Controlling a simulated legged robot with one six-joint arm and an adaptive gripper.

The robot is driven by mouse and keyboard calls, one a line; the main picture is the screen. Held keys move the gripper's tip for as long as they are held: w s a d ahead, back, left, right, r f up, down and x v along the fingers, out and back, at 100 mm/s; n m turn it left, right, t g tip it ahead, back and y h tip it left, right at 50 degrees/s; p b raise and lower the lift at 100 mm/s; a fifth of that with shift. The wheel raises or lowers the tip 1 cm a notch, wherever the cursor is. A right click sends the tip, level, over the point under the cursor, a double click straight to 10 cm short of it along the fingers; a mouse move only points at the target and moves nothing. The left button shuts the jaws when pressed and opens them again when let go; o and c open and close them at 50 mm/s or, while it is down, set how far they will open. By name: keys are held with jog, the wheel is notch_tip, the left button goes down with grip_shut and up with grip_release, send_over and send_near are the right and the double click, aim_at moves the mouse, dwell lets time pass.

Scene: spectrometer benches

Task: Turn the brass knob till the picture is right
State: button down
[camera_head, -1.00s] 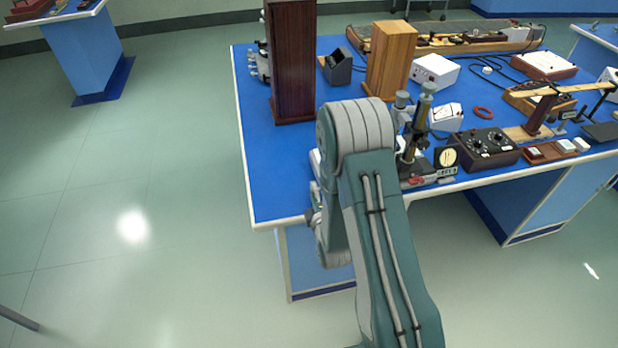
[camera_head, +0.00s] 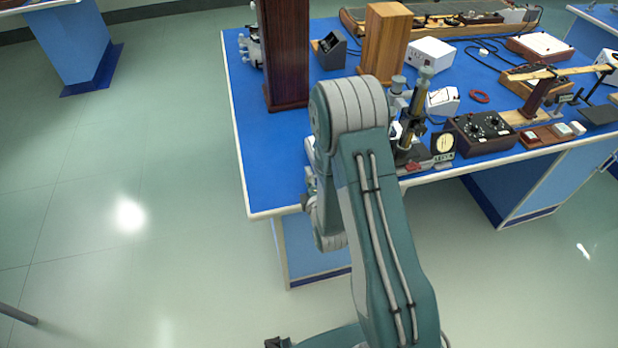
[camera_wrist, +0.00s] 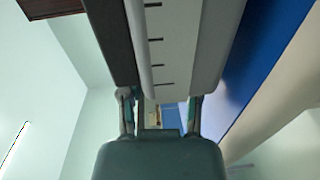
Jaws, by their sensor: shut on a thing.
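A microscope-like instrument with a brass tube (camera_head: 414,110) stands at the front edge of the blue bench, just right of my arm. A small dark panel with a round pale picture (camera_head: 442,143) stands right beside it; its detail is too small to read. The brass knob cannot be made out in the head view, where my arm hides my gripper. In the wrist view my gripper (camera_wrist: 160,108) is shut on the knob; only a small tan patch shows between its fingers. A broad pale grey part with black tick marks fills the upper middle there.
A dark wooden column (camera_head: 285,55) and a lighter wooden box (camera_head: 385,45) stand behind my arm. A black box with dials (camera_head: 482,132) stands right of the panel. The bench's left front corner (camera_head: 275,190) is bare. Open floor lies left.

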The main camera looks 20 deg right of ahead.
jog(key=g, duration=0.3)
jog(key=shift+g, duration=0.3)
jog(key=g, duration=0.3)
jog(key=shift+w, duration=0.1)
jog(key=g, duration=1.3)
jog(key=shift+w+f, duration=0.1)
jog(key=g, duration=0.6)
jog(key=shift+g, duration=0.3)
